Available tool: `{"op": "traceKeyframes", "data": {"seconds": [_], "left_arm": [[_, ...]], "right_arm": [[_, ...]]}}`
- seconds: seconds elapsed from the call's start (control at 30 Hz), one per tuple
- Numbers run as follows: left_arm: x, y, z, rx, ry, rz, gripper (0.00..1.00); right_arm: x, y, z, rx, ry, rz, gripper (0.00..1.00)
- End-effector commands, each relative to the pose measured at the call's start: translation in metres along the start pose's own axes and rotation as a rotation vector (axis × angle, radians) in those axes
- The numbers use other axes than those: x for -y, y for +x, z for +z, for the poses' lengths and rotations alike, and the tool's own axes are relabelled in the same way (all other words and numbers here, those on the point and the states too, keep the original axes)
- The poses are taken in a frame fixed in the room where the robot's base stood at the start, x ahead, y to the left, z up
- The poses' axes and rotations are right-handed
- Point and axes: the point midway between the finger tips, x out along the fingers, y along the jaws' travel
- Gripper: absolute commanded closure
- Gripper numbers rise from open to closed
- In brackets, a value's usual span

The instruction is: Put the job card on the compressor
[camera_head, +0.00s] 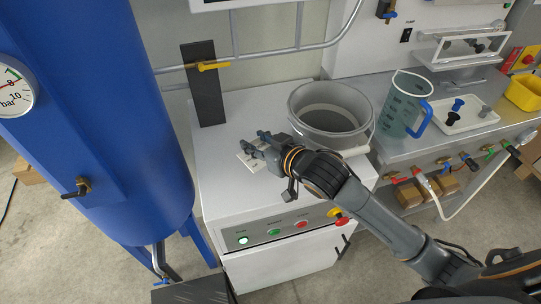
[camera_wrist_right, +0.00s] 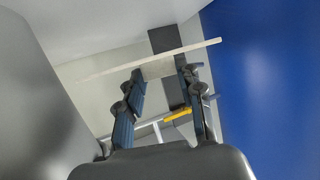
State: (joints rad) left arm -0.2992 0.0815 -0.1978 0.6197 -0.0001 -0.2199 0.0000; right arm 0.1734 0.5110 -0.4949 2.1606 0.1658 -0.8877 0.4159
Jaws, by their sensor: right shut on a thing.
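The job card (camera_head: 250,161) is a thin pale sheet with some dark print, seen over the white cabinet's top near its left side. My right gripper (camera_head: 264,147) is shut on the card. In the right wrist view the card (camera_wrist_right: 108,70) shows nearly edge-on between the two fingertips of the gripper (camera_wrist_right: 160,72). The white cabinet (camera_head: 222,178) has a front panel of buttons; no readable label shows whether it or the blue tank (camera_head: 90,130) is the compressor. I cannot tell whether the card touches the cabinet top. My left gripper is out of view.
A grey pot (camera_head: 330,92) stands on the cabinet top, right of my right gripper. A measuring jug (camera_head: 400,105) and a white tray (camera_head: 452,124) stand on the bench at right.

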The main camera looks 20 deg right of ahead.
Motion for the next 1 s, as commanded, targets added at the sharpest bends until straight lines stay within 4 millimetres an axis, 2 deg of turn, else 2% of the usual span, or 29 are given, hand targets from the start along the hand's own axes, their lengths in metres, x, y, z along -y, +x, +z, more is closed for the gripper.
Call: {"op": "traceKeyframes", "data": {"seconds": [0.03, 0.13, 0.2, 0.47, 0.63, 0.77, 1.0], "left_arm": [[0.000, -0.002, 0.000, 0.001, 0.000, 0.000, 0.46], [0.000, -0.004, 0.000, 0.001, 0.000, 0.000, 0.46], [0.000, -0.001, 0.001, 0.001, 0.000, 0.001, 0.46], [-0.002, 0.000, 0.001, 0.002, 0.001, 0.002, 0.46], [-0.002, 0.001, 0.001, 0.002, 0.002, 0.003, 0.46], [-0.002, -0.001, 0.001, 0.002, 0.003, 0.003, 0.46], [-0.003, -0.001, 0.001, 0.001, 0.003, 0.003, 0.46]], "right_arm": [[-0.012, -0.005, 0.002, 0.004, -0.004, 0.004, 0.76], [-0.029, -0.012, 0.005, 0.003, -0.004, 0.003, 0.76], [-0.026, -0.005, 0.018, 0.005, 0.003, -0.001, 0.76], [-0.026, 0.004, 0.038, 0.002, 0.001, 0.000, 0.76], [-0.026, 0.014, 0.063, 0.004, 0.002, 0.000, 0.76], [-0.029, 0.015, 0.070, 0.001, 0.000, -0.001, 0.76], [-0.029, 0.015, 0.070, 0.000, 0.000, -0.001, 0.76]]}}
